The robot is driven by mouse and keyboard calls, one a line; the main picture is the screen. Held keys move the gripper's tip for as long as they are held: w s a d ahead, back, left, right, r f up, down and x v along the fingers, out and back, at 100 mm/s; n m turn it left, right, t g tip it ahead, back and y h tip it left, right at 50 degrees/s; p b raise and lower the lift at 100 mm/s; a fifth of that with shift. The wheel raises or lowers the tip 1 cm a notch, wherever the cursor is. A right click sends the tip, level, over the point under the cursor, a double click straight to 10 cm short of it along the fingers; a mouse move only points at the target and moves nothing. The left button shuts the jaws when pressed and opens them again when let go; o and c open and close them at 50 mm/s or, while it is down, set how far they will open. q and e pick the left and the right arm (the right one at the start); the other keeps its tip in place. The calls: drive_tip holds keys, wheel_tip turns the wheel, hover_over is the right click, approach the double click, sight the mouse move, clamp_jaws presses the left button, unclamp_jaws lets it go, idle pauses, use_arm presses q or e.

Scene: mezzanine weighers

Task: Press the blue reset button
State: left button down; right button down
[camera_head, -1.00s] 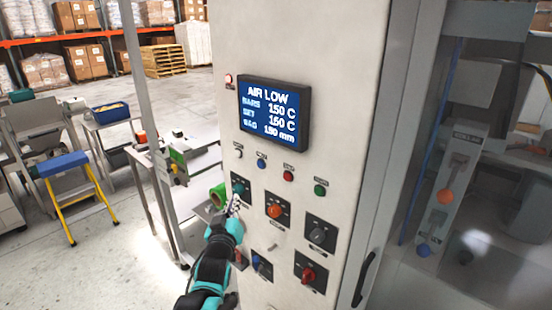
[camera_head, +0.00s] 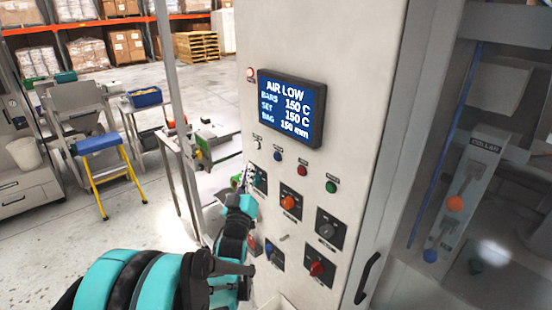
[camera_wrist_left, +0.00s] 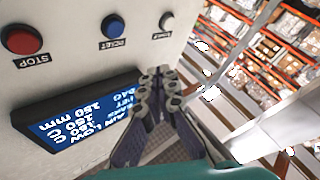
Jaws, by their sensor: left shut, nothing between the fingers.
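The blue reset button (camera_head: 277,156) sits on the pale control panel below the display, between a small white switch (camera_head: 258,142) and the red stop button (camera_head: 302,170). In the left wrist view the blue button (camera_wrist_left: 112,26) is labelled RESET and is unobstructed. The red STOP button (camera_wrist_left: 25,40) and white switch (camera_wrist_left: 167,21) flank it there. My left gripper (camera_head: 247,176) is shut and empty, below and left of the blue button at the panel's left edge. In the wrist view its fingertips (camera_wrist_left: 158,82) look apart from the button. My right gripper is out of view.
The display (camera_head: 291,107) reads AIR LOW. A green button (camera_head: 331,187) and several rotary knobs, including an orange one (camera_head: 290,202), are close by. A metal post (camera_head: 172,100) and a bench stand left of the panel. A yellow-legged step stool (camera_head: 105,165) is farther left.

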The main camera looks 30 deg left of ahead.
sight(276, 157)
use_arm(q)
drive_tip(key=w+d, duration=0.2)
drive_tip(key=w, duration=0.5)
drive_tip(key=shift+d, duration=0.4)
idle(1.1)
drive_tip(key=shift+w+d, duration=0.15)
drive_tip(key=shift+w, duration=0.25)
drive_tip(key=shift+w+d+b, duration=0.2)
drive_tip(key=shift+w+b, duration=0.15)
idle(0.5)
idle(0.4)
drive_tip(key=shift+s+a, duration=0.35)
drive_tip(key=shift+s, duration=0.45)
